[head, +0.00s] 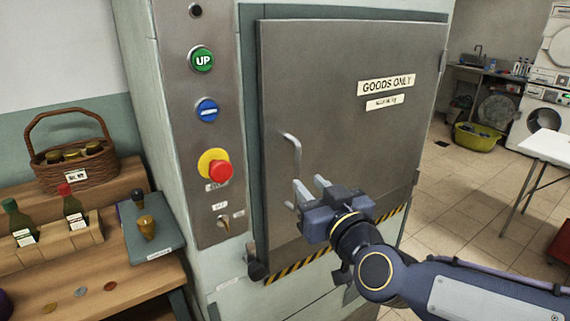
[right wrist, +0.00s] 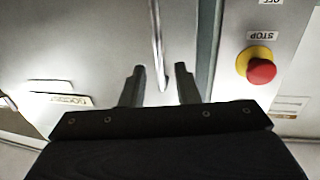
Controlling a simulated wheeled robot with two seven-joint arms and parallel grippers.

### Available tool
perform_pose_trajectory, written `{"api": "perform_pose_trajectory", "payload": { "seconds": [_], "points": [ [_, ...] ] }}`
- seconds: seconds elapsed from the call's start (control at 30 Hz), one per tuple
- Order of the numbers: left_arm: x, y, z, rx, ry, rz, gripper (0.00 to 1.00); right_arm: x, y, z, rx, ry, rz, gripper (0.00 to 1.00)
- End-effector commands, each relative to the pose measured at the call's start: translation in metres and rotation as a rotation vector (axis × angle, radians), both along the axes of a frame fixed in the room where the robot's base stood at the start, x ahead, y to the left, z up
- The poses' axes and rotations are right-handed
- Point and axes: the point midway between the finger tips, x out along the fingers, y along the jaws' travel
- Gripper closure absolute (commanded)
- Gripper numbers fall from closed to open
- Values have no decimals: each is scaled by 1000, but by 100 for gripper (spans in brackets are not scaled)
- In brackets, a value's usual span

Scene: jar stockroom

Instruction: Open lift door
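The lift door (head: 345,115) is a grey metal panel marked GOODS ONLY, and it looks shut in its pale green frame. Its upright bar handle (head: 297,155) is near the door's left edge. My right gripper (head: 309,183) is open in front of the handle's lower part, its fingers pointing at the door. In the right wrist view, the handle (right wrist: 157,40) runs down toward the gap between the open fingertips (right wrist: 160,76). I cannot tell whether they touch it. My left gripper is not in view.
Left of the door is a control panel with a green UP button (head: 202,60), a blue button (head: 207,110) and a red stop knob (head: 220,171). A wooden bench (head: 70,285) with bottles and a basket (head: 75,165) stands at left. Tiled floor (head: 465,200) is open at right.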

Motion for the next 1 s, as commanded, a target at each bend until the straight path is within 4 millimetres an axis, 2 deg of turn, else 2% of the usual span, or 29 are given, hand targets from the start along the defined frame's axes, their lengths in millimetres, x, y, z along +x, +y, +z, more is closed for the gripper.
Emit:
{"api": "perform_pose_trajectory", "payload": {
  "seconds": [0.2, 0.4, 0.77, 1.0],
  "points": [
    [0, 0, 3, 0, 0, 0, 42, 33, 15, 0, 0, 3, -1, 72],
    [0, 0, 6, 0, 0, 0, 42, 56, 25, -1, 0, 3, 0, 72],
    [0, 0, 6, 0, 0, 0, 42, 62, 28, -1, 0, 2, 0, 72],
    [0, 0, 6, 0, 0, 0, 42, 62, 28, -1, 0, 2, 0, 100]
  ]
}}
